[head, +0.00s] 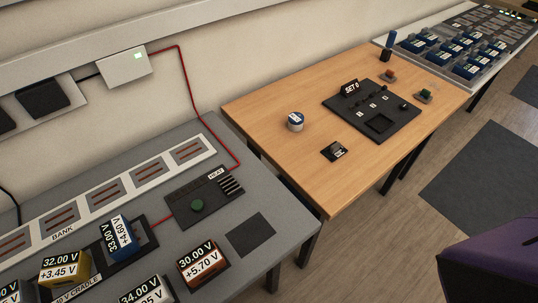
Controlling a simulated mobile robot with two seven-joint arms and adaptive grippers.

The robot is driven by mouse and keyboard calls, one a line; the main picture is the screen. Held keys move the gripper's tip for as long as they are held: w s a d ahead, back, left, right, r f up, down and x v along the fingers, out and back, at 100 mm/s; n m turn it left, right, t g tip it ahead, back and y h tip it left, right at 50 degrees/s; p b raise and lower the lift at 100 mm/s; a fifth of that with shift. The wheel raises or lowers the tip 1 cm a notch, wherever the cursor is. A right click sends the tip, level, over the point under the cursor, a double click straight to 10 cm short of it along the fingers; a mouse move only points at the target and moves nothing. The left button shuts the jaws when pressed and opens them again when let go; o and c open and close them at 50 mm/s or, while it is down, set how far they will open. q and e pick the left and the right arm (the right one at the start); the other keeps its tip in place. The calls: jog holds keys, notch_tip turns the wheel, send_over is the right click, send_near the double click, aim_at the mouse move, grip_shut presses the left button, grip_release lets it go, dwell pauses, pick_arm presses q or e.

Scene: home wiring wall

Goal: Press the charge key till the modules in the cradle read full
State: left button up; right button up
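The cradle (80,291), a dark tray with a partly covered label ending "V CRADLE", lies at the lower left on the grey bench. A blue module (118,238) reading 33.00 V and +4.60 V sits at it, turned sideways. A yellow module (65,268) reading 32.00 V and +3.45 V stands at its left. No key labelled charge is legible. A round green button (197,206) is on a black panel (180,213) with a "HEAT" label. Neither of my grippers is in view.
A brown module (203,262) reads 30.00 V and +5.70 V; another module (147,289) is cut off below. The wooden table (270,110) holds a "SET 0" panel (372,108), red button (389,76) and green button (425,94). A red cable (187,85) runs from a wall box.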

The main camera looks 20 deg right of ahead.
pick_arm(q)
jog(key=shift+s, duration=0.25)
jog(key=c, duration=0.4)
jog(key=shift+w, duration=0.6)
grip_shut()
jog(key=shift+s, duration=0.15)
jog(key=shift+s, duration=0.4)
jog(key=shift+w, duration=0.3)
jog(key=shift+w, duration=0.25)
